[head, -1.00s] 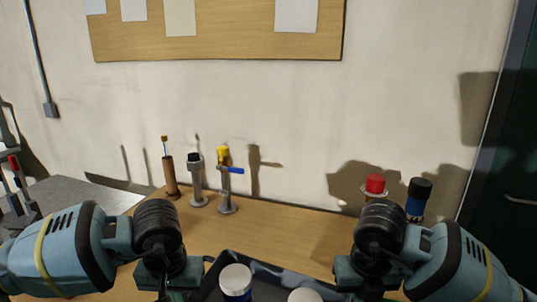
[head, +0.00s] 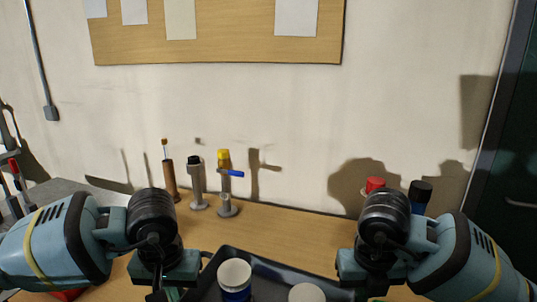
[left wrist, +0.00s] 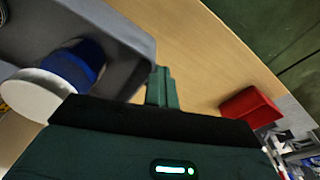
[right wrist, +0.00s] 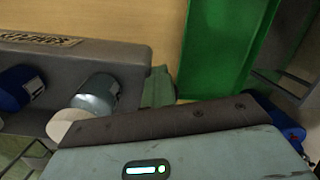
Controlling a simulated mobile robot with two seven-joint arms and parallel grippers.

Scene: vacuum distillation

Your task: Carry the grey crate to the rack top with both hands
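The grey crate (head: 275,270) is at the bottom centre of the head view, its near part cut off. It holds jars with white lids, one with a blue label (head: 235,280). My left gripper (head: 165,288) is at its left end and my right gripper (head: 365,288) at its right end. The left wrist view shows green fingers (left wrist: 160,87) close against the crate wall (left wrist: 130,40). The right wrist view shows fingers (right wrist: 158,87) at the other end wall (right wrist: 125,55). Both look shut on the crate, though the grip is partly hidden. I cannot identify the rack top.
A wooden bench (head: 280,230) runs along the wall. Several upright fittings (head: 198,185) stand at its back left, and red-capped (head: 375,184) and blue (head: 419,195) bottles at its right. A red block (left wrist: 250,105) and a green object (right wrist: 225,45) lie beyond the crate ends.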

